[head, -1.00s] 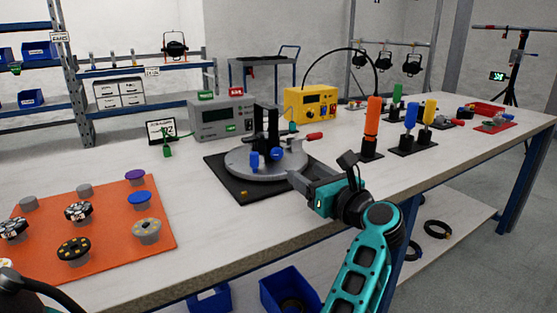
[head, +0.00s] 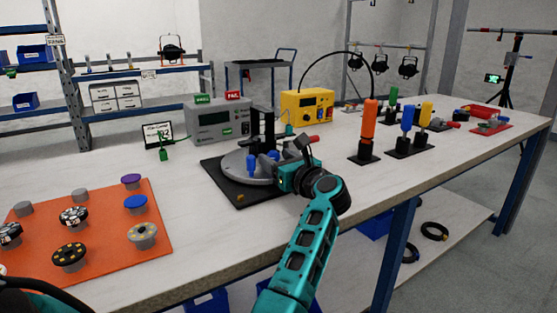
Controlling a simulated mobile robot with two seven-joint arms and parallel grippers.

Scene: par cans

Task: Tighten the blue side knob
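A black yoke (head: 268,128) stands upright on a round grey turntable (head: 236,165) on a black base plate (head: 222,182). Two blue knobs show low at the yoke: one on the left (head: 252,163) and one on the right (head: 275,157). I cannot tell from here how tight either is.
A red-tipped handle (head: 306,142) sticks out just above my wrist. A grey tester (head: 222,120) and a yellow box (head: 308,105) stand behind. An orange tool (head: 369,118) stands to the right. An orange mat (head: 105,240) with several knobs lies left. The front bench strip is clear.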

